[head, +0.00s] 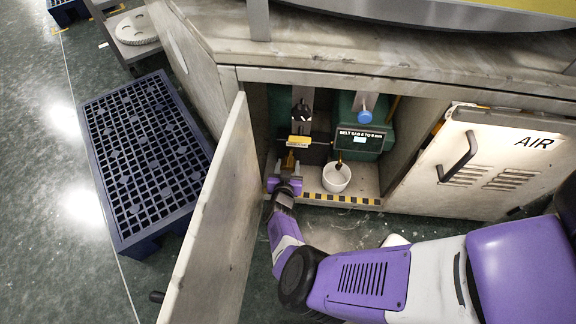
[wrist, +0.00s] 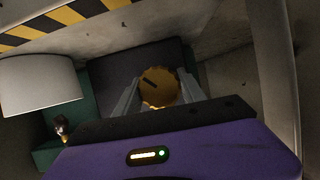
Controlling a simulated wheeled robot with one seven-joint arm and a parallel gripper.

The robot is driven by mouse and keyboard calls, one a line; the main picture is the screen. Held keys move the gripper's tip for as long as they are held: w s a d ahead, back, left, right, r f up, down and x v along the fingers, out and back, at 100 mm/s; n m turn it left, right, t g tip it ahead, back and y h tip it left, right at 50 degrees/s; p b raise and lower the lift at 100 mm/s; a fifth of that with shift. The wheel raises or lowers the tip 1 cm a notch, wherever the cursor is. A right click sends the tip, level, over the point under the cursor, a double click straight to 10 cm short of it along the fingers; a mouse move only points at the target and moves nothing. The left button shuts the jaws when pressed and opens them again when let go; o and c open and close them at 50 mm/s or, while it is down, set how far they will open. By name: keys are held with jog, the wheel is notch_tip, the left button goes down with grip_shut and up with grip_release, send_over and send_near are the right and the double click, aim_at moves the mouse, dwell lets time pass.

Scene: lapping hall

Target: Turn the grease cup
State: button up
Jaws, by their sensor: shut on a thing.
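The grease cup (wrist: 160,88) is a round yellow-brown cap with a dark slot mark across its face, seen in the wrist view between the two grey fingers. My gripper (wrist: 158,92) is shut on it, one finger on each side. In the head view my gripper (head: 287,173) reaches into the open cabinet, below a small yellow label (head: 298,141). The brassy cup (head: 290,160) shows only partly there, at the fingertips.
A white cup (head: 336,177) stands on the cabinet floor right of my gripper, and shows large at left in the wrist view. The open door (head: 215,225) stands left of my arm. The closed AIR door (head: 478,165) is at right. A black-and-yellow strip (head: 345,200) edges the sill.

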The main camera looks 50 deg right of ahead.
jog(key=m+t+y+p, duration=0.1)
jog(key=m, duration=0.2)
jog(key=shift+t, duration=0.4)
jog(key=shift+f+m+t+b, duration=0.1)
jog(key=shift+m+t+b, duration=0.4)
jog(key=shift+m+t, duration=0.65)
jog(key=shift+m+y, duration=0.3)
jog(key=shift+m, duration=0.15)
jog(key=o, duration=1.4)
jog(key=shift+c, duration=0.2)
